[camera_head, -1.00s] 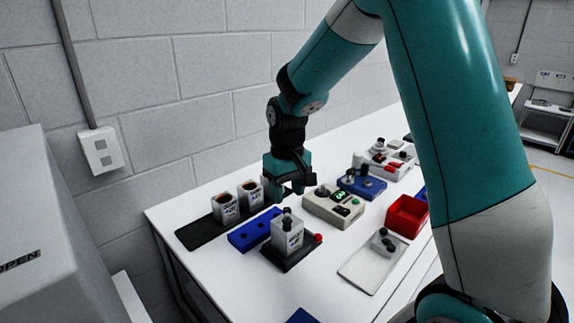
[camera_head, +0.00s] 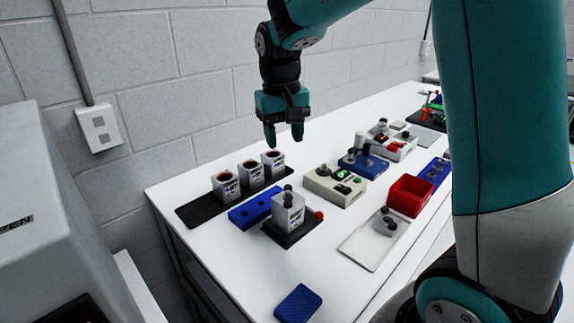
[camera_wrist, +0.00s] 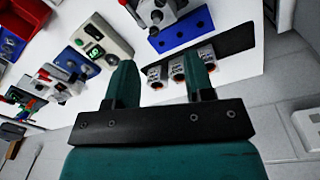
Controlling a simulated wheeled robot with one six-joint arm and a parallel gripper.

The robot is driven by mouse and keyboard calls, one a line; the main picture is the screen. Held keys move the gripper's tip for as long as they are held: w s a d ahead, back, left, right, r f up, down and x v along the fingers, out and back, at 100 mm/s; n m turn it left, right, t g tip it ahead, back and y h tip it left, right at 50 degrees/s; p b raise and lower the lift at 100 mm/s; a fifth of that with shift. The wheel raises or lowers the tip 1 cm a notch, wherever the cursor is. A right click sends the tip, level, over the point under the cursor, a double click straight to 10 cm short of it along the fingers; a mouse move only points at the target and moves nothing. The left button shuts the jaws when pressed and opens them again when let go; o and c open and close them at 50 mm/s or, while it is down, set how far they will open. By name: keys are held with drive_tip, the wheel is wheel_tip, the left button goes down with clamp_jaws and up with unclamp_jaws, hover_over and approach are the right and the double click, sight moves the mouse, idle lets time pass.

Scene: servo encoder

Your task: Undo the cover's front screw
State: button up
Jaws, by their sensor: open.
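A white boxy unit (camera_head: 288,212) stands upright in a black fixture (camera_head: 268,228) with a red knob (camera_head: 319,215). Dark knob-like screws (camera_head: 288,193) stand on its top; which is the front one I cannot tell. The unit also shows at the top of the wrist view (camera_wrist: 158,12). My gripper (camera_head: 284,138) is open and empty, pointing down. It hangs behind and well above the unit, over the far end of a row of similar white units (camera_head: 249,176) on a black strip. In the wrist view, my spread fingers (camera_wrist: 160,70) have nothing between them.
A blue block with holes (camera_head: 256,209) lies between the row and the fixture. A beige box with a green display (camera_head: 335,185), a blue fixture (camera_head: 362,165), a red bin (camera_head: 410,196) and a pale tray with dark parts (camera_head: 370,245) stand to the right. A blue pad (camera_head: 298,303) lies in front.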

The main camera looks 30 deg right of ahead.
drive_tip(key=s+a+f+m+t+h+b, duration=0.1)
drive_tip(key=s+a+m+h+b, duration=0.15)
drive_tip(key=a+m+b, duration=0.55)
drive_tip(key=m+p, duration=0.3)
drive_tip(key=p, duration=0.1)
approach(288, 202)
drive_tip(key=shift+h, duration=0.35)
drive_tip(key=x, duration=0.8)
drive_tip(key=shift+a+f, duration=0.3)
drive_tip(key=shift+f, duration=0.05)
drive_tip(key=shift+c, duration=0.5)
clamp_jaws()
drive_tip(key=shift+t+b, duration=0.3)
drive_tip(key=shift+b, duration=0.05)
